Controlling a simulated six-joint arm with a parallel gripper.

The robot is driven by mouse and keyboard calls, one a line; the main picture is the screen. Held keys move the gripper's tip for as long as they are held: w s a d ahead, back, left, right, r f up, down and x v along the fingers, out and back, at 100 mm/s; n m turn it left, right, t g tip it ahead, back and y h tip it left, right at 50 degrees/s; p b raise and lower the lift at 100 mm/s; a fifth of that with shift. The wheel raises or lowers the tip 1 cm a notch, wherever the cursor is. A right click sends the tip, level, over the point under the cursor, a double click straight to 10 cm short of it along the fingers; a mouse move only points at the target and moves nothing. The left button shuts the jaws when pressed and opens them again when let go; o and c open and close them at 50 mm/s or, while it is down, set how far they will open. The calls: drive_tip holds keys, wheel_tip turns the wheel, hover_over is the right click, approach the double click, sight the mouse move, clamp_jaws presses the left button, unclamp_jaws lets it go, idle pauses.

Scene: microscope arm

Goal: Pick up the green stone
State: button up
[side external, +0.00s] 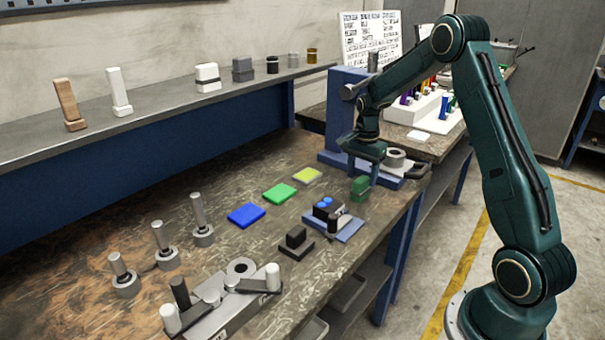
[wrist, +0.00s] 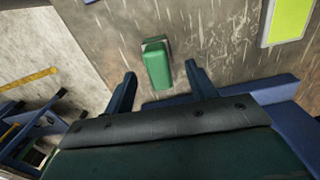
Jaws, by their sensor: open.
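The green stone (side external: 360,187) is a small upright block near the right edge of the workbench in the side external view. In the wrist view the green stone (wrist: 157,66) lies ahead of the two fingertips, in line with the gap between them. My gripper (side external: 366,165) is above the stone, close to it in the side external view. In the wrist view my gripper (wrist: 160,70) is open with nothing between its fingers. I cannot tell the exact height of the fingers over the stone.
Blue (side external: 246,214), green (side external: 280,193) and yellow (side external: 307,175) flat pads lie left of the stone. A blue plate with a black device (side external: 329,211) stands in front. A blue microscope stand (side external: 345,100) rises close behind my gripper. The bench edge is near on the right.

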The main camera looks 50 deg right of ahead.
sight(362, 179)
drive_tip(key=shift+f, duration=2.6)
drive_tip(key=c, duration=1.2)
drive_tip(key=shift+r, duration=0.2)
wheel_tip(362, 179, up, 20)
drive_tip(key=shift+f, duration=0.15)
